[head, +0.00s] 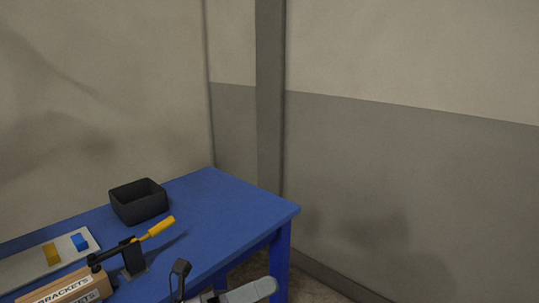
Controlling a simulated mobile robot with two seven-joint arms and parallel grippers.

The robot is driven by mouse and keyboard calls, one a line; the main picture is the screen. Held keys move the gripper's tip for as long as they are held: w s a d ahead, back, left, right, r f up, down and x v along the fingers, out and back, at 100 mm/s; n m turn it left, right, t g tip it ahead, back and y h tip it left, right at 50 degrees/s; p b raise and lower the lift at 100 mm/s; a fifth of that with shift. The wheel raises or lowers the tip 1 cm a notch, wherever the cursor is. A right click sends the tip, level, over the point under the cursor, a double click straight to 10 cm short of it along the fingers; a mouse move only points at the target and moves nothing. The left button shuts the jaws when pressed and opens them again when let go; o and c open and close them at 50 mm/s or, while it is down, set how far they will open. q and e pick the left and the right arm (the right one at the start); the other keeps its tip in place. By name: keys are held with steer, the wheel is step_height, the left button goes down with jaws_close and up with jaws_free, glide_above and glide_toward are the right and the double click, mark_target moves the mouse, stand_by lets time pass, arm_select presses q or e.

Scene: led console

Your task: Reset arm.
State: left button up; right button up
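The blue table (230,205) holds a black open bin (139,203), a pale tray (30,266) with a yellow block (52,254) and a blue block (80,242), and a brown box (70,291) labelled BRACKETS. The table's right end is clear. Walls stand behind.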

arm_select(q)
steer(key=a+f+n+t+y, duration=0.5)
steer(key=f+n+t+y, duration=0.1)
steer(key=n, duration=0.7)
steer(key=a+f+n+t+y, duration=0.5)
steer(key=f+n+t+y, duration=0.15)
steer(key=n, duration=0.55)
steer(key=s+a+f+n+g+y, duration=0.3)
steer(key=s+a+f+n, duration=0.1)
steer(key=s+f+n, duration=0.2)
steer(key=s+a+f+n+g+y+p, duration=0.1)
steer(key=s+a+f+n+g+y, duration=0.2)
steer(key=s+f+n, duration=0.4)
step_height(320, 180, down, 3)
steer(key=shift+s+a+f+n+g+y, duration=0.1)
steer(key=shift+s+a+n+g+y, duration=0.25)
steer(key=shift+s+a+g, duration=0.5)
